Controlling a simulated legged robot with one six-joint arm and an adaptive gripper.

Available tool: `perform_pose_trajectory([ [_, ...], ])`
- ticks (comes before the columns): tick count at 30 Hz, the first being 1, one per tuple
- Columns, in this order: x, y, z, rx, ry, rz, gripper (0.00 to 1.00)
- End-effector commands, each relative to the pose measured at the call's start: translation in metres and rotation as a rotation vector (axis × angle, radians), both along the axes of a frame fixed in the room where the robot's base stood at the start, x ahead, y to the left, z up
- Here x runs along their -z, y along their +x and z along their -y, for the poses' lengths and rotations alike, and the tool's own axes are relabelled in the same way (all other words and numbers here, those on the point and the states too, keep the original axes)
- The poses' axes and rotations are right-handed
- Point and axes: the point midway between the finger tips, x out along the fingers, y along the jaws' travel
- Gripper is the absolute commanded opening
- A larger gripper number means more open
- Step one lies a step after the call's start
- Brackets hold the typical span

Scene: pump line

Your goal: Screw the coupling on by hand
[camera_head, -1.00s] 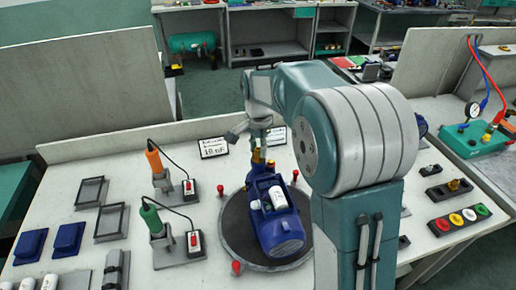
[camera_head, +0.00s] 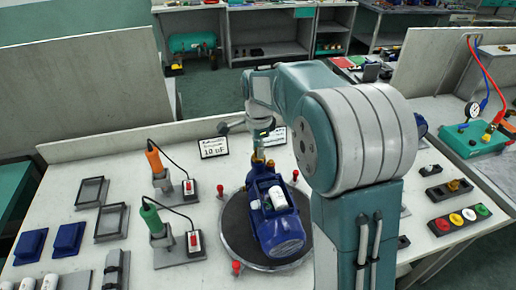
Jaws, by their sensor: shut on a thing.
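A blue pump (camera_head: 280,225) with a white cylinder on top lies on the dark round turntable (camera_head: 234,228). Its far end points toward the back of the bench. The brass-coloured coupling (camera_head: 257,157) shows as a small patch at that far end. My gripper (camera_head: 259,150) points down there and is shut on the coupling. The fingers are small in view and hide most of the coupling, so its thread and seating cannot be made out.
Red knobs (camera_head: 236,267) stand around the turntable rim. To the left are an orange-handled tool (camera_head: 154,158) and a green-handled tool (camera_head: 151,219) on stands, grey trays (camera_head: 111,222) and blue blocks (camera_head: 68,239). A label sign (camera_head: 213,147) stands behind. Coloured buttons (camera_head: 462,217) lie right.

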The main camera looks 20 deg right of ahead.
Motion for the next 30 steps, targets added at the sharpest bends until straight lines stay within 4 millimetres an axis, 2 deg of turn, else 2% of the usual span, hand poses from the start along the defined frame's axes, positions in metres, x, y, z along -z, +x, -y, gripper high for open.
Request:
perform_pose_trajectory([
  [4,0.0015,-0.0004,-0.0001,0.103,0.000,-0.003,0.00],
  [14,0.0016,-0.0005,0.0000,0.134,0.000,-0.003,0.00],
  [22,0.0018,-0.0005,0.0000,0.387,-0.001,-0.004,0.00],
  [30,0.0019,-0.0006,0.0000,0.413,-0.001,-0.004,0.00],
])
